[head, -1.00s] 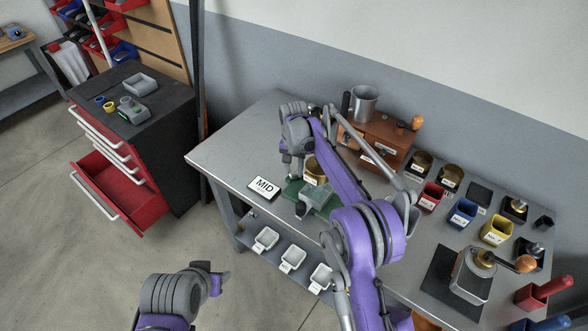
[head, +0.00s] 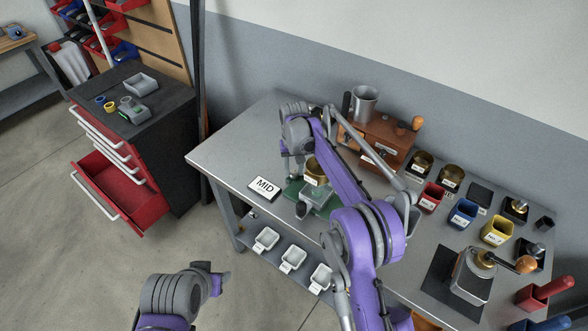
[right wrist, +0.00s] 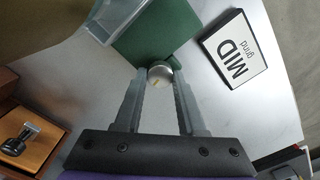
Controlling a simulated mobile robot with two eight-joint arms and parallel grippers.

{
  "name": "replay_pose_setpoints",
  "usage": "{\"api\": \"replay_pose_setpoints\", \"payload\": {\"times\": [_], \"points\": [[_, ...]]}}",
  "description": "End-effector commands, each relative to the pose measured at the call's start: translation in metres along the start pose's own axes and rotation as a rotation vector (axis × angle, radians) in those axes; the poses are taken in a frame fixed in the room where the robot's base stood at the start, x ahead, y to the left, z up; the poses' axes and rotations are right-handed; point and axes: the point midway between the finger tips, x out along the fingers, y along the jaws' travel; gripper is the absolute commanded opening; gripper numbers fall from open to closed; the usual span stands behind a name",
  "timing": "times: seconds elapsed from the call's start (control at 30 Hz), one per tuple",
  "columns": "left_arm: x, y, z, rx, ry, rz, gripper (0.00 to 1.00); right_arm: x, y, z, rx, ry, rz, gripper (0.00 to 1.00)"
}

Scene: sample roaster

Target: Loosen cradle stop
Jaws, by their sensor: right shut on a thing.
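The cradle's green base (head: 294,188) stands on the bench, partly behind my right arm. A brass cup (head: 315,174) and a clear grey tray (head: 312,197) are at it. In the right wrist view the green base (right wrist: 158,38) has a round metal stop knob (right wrist: 160,75) at its corner. My right gripper (right wrist: 160,88) is shut on this knob, one finger on each side. In the head view the right gripper's fingertips are hidden or too small to make out. My left gripper (head: 219,283) is away from the bench at the lower left; its jaws are unclear.
A MID grind card (head: 264,188) lies left of the cradle. A wooden box grinder (head: 380,140) with a metal cup (head: 363,103) stands behind. Colored bins (head: 463,213) and a hand grinder (head: 472,275) are to the right. A red drawer (head: 120,185) stands open at left.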

Motion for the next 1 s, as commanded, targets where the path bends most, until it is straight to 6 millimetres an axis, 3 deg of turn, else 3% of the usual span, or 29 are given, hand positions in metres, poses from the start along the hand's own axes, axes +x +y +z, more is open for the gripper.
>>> {"api": "replay_pose_setpoints", "payload": {"times": [0.23, 0.27, 0.43, 0.77, 1.0], "points": [[0.000, 0.000, 0.000, 0.000, 0.000, 0.000, 0.50, -0.001, 0.000, 0.000, 0.001, 0.001, 0.000, 0.00], [0.000, 0.000, 0.000, 0.000, 0.000, 0.000, 0.50, -0.001, 0.000, 0.000, 0.001, 0.001, 0.000, 0.41], [0.000, 0.000, 0.000, 0.000, 0.000, 0.000, 0.50, 0.000, 0.000, 0.000, 0.001, 0.001, 0.000, 0.69], [0.000, 0.000, 0.000, 0.000, 0.000, 0.000, 0.50, -0.003, 0.000, 0.000, 0.001, 0.000, 0.000, 0.69], [-0.002, 0.000, -0.003, 0.000, 0.002, 0.000, 0.50, -0.041, 0.000, 0.000, 0.001, 0.001, 0.000, 0.69]]}}
